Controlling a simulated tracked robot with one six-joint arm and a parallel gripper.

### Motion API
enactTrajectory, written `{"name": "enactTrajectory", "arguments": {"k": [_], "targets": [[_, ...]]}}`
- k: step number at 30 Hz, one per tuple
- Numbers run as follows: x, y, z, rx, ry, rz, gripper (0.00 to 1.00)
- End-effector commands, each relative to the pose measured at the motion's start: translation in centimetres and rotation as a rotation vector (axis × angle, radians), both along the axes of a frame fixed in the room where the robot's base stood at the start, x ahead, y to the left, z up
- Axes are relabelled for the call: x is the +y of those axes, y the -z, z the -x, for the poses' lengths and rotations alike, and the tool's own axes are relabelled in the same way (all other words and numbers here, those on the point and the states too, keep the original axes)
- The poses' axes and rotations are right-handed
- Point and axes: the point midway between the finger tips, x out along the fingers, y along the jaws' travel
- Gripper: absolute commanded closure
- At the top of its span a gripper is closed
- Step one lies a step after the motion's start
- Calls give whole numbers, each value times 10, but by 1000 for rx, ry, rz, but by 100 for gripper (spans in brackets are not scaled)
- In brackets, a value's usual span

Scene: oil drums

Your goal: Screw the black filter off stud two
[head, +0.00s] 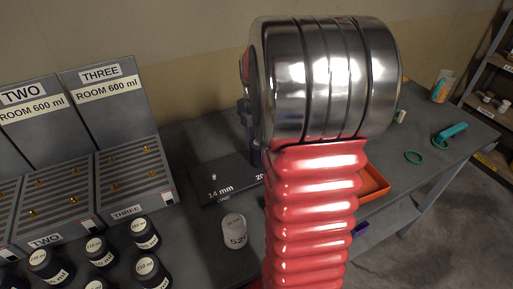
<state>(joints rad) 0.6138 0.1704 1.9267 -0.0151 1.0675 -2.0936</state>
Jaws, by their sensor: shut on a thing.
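A dark plate (222,184) lies on the bench, marked "14 mm" and "ONE" by a small bare stud (213,177). A second marking starting with "20" is cut off by my arm. A sliver of the black filter (257,157) shows upright at the plate's right part, beside my red and chrome arm. My gripper (246,118) is mostly hidden behind the arm; only a grey part of it shows, above the filter. It is shut on the filter. The stud under the filter and the filter's thread are hidden.
A pale cup (234,231) stands in front of the plate. Several black labelled canisters (145,233) stand front left, before racks (133,174) marked TWO and THREE.

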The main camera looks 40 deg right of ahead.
Motion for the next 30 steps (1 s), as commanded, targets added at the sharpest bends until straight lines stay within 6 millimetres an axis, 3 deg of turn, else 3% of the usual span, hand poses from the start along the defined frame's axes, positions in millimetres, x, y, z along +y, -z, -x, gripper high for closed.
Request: {"name": "enactTrajectory", "arguments": {"k": [9,16,17,26,30], "targets": [[2,0,1,0,-221,-2,84],[2,0,1,0,-233,-2,84],[2,0,1,0,-233,-2,54],[1,0,1,0,-231,-1,33],[0,0,1,0,-231,0,33]]}}
